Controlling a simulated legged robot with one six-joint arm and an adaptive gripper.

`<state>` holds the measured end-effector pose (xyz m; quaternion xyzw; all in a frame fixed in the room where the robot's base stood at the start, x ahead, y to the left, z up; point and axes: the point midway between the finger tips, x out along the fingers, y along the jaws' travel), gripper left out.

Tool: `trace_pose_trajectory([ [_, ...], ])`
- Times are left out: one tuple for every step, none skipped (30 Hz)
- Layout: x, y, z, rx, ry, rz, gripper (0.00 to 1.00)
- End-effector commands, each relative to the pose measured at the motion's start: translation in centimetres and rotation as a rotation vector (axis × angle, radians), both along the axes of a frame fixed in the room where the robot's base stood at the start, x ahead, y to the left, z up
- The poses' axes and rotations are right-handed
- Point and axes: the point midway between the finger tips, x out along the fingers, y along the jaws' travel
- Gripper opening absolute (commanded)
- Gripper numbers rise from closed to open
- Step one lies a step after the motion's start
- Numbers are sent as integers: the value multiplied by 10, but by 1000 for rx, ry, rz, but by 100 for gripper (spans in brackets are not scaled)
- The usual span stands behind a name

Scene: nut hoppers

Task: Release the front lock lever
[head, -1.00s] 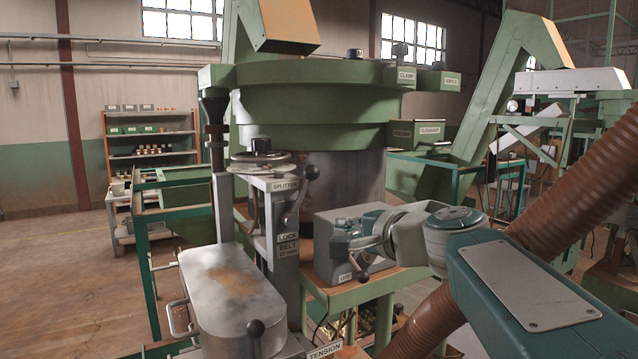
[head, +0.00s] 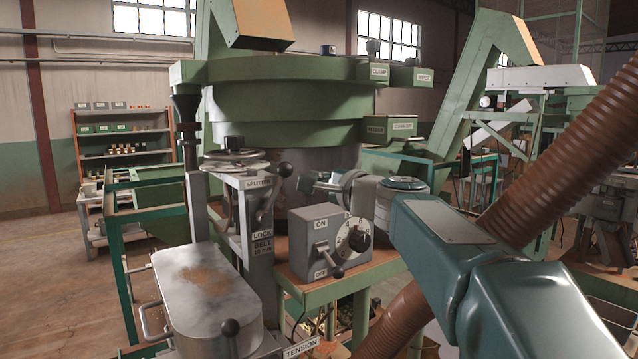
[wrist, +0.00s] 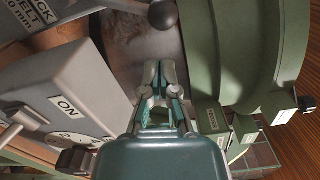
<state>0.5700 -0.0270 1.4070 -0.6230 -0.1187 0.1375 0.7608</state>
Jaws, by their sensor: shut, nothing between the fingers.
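A lever with a dark ball knob (head: 285,169) stands upright on the grey bracket, above the LOCK label (head: 262,234). I take it for the front lock lever, though another curved handle (head: 226,212) sits left of it. In the wrist view a dark knob (wrist: 162,14) and its grey arm show at the top, ahead of my fingers. My gripper (head: 308,183) is just right of the lever in the head view, apparently apart from it. In the wrist view my gripper (wrist: 160,68) is shut and empty, pointing at the grey drum wall.
A grey switch box (head: 312,250) with ON/OFF lever and dial stands below my gripper. The green hopper rim (head: 290,72) is above it. A brown hose (head: 570,140) passes on the right.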

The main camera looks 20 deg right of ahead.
Motion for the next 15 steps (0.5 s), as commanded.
trace_pose_trajectory([
  [10, 4, -1, -1, 1, 3, 0],
  [15, 6, -1, -1, 1, 3, 0],
  [21, 8, -1, 0, 1, 2, 0],
  [24, 10, 0, 0, 1, 2, 0],
  [28, 11, 0, 0, 1, 2, 0],
  [32, 13, 0, 0, 1, 2, 0],
  [35, 14, 0, 0, 1, 2, 0],
  [37, 14, 0, -1, -1, 1, 0],
  [39, 15, 0, -1, 0, 0, 0],
  [41, 15, 0, 0, 0, 0, 0],
  [41, 16, 0, 0, 0, 0, 0],
  [42, 16, 0, 0, 0, 0, 0],
  [42, 16, 0, 0, 0, 0, 0],
  [42, 16, 0, 0, 0, 0, 0],
  [42, 16, 0, 0, 0, 0, 0],
])
